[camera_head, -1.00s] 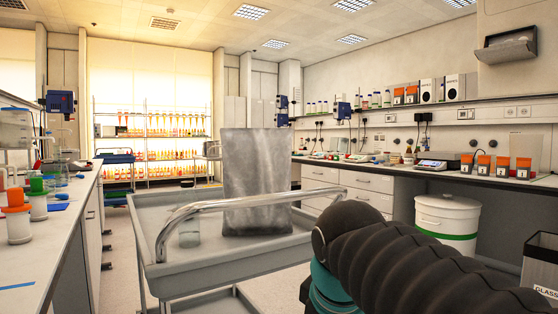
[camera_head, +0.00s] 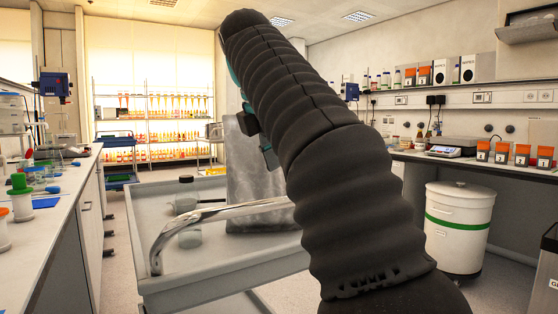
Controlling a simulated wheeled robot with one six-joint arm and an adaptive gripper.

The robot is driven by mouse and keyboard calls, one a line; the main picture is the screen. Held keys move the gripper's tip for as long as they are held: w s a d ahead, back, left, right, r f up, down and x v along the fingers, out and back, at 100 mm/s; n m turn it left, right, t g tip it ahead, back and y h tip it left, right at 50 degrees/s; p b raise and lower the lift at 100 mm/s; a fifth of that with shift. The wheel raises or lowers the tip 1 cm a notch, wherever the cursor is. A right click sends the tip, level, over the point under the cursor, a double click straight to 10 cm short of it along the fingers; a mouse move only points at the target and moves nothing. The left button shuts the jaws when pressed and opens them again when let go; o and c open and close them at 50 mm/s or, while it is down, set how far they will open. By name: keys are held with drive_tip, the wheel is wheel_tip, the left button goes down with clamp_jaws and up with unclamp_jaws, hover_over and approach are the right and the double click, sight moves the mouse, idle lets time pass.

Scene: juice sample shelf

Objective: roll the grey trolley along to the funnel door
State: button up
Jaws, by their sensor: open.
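The grey trolley (camera_head: 215,281) stands close in front of me, left of centre, with its chrome handle (camera_head: 200,217) on my side. Its upper tray carries a tall grey marbled slab (camera_head: 250,190), a dark-capped bottle (camera_head: 186,201) and a small clear glass vessel (camera_head: 190,238). My black-sleeved arm rises across the middle of the picture and covers the right part of the handle and tray. I cannot make out a funnel door.
A bench (camera_head: 62,215) with coloured-lid containers runs along the left. A white bin with a green band (camera_head: 458,228) stands at the right, before a long bench. A backlit rack (camera_head: 165,116) of orange-filled vessels stands at the back. Pale floor (camera_head: 112,262) shows left of the trolley.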

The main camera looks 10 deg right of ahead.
drive_tip(key=shift+d+b+x, duration=0.15)
drive_tip(key=shift+b+x, duration=0.1)
drive_tip(key=shift+x, duration=1.3)
drive_tip(key=shift+d+b+x, duration=0.2)
drive_tip(key=shift+x, duration=1.3)
drive_tip(key=shift+d+b+x, duration=0.15)
drive_tip(key=shift+b+x, duration=0.1)
drive_tip(key=shift+x, duration=1.3)
drive_tip(key=shift+r, duration=0.15)
